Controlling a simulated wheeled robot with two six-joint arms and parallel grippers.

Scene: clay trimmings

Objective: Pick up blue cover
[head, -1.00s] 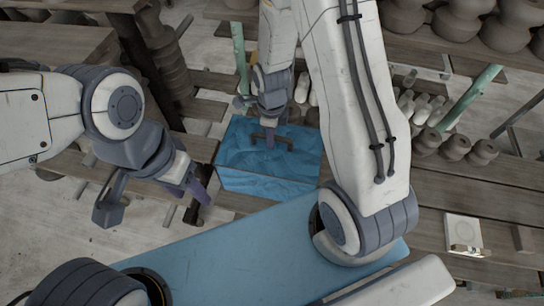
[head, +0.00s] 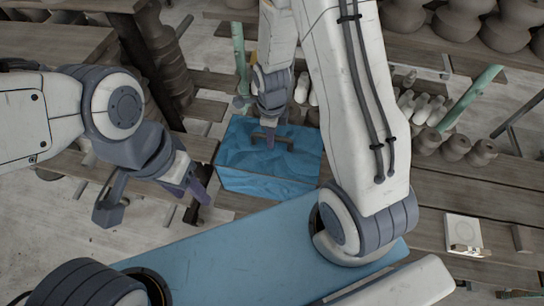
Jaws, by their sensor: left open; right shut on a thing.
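The blue cover (head: 245,153) is a crumpled, wrinkled blue surface on top of a blue box shape on the wooden bench, with a dark bar handle in its middle. My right gripper (head: 270,138) comes down from above and is shut on this handle. The fingers partly hide the handle. I cannot tell whether the cover is clear of what lies under it. My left gripper (head: 153,203) is open and empty, to the left of the blue box and apart from it.
Wooden benches surround the box. Stacked clay pots (head: 460,20) stand at the upper right, with smaller pots (head: 455,147) below them. A green post (head: 470,97) stands at right. A white square block (head: 463,230) lies on the right bench.

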